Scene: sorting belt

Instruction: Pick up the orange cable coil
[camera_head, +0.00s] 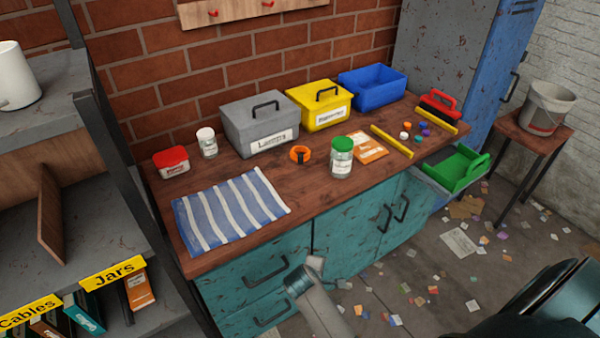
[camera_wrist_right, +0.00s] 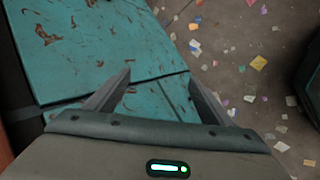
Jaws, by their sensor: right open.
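The orange cable coil (camera_head: 300,154) lies on the wooden workbench (camera_head: 270,175), in front of the grey lidded box (camera_head: 259,125) and left of the green-lidded jar (camera_head: 341,158). A dark band shows at its middle. Nothing touches it from above. My right gripper (camera_wrist_right: 160,90) shows in the right wrist view, with its two fingers spread apart and nothing between them. Teal cabinet panels (camera_wrist_right: 90,45) and the littered floor lie beyond the fingers; the coil does not show there. My left gripper cannot be made out in either view.
A striped cloth (camera_head: 230,208) covers the bench's front left. A red-lidded tub (camera_head: 171,162), white-lidded jar (camera_head: 207,143), orange packet (camera_head: 370,147), yellow box (camera_head: 320,105) and blue bin (camera_head: 372,87) stand around. A green tray (camera_head: 455,170) sits at the right end. Shelves flank the left.

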